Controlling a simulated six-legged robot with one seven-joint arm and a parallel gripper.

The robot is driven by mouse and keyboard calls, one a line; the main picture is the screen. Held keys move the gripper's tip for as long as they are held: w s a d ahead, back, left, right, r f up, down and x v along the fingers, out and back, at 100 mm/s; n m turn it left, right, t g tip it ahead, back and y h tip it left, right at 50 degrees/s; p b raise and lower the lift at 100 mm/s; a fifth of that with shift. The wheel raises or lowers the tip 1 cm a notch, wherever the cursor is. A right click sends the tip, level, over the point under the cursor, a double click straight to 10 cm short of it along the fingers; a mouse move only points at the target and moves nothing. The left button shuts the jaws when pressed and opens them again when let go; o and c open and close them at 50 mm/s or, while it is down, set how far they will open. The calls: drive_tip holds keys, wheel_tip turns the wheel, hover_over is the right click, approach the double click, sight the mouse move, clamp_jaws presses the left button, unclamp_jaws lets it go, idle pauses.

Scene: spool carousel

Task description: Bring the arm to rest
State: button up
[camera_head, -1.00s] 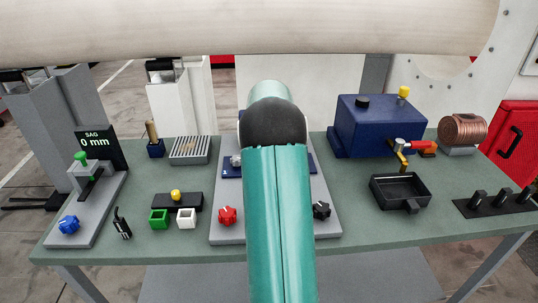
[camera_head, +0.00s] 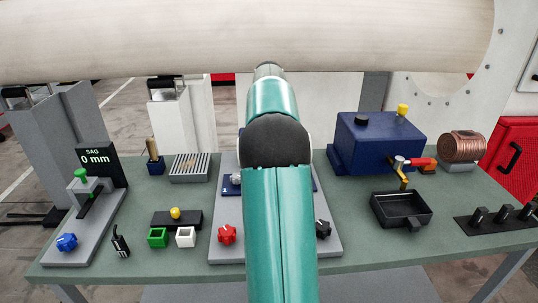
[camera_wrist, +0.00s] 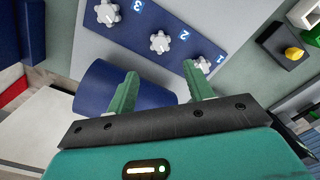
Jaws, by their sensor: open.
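My teal arm (camera_head: 280,225) rises through the middle of the head view, with a dark rounded joint and a further teal link reaching away above it. My gripper is hidden behind the arm there. In the wrist view my gripper (camera_wrist: 160,70) has its two green fingers spread apart with nothing between them. A blue cylindrical part (camera_wrist: 98,88) shows behind the left finger; I cannot tell its distance. White knobs (camera_wrist: 160,42) on a blue strip numbered 1, 2 and 3 lie beyond the fingertips.
The green bench (camera_head: 350,235) carries a blue box (camera_head: 375,142), a black tray (camera_head: 400,209), a copper spool (camera_head: 462,147) and a SAG display (camera_head: 97,158) reading 0 mm. A large pale cylinder (camera_head: 200,38) spans above the bench. The arm hides part of the central grey panel (camera_head: 226,252).

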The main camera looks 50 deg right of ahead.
drive_tip(key=shift+r, duration=0.65)
drive_tip(key=shift+s, duration=0.15)
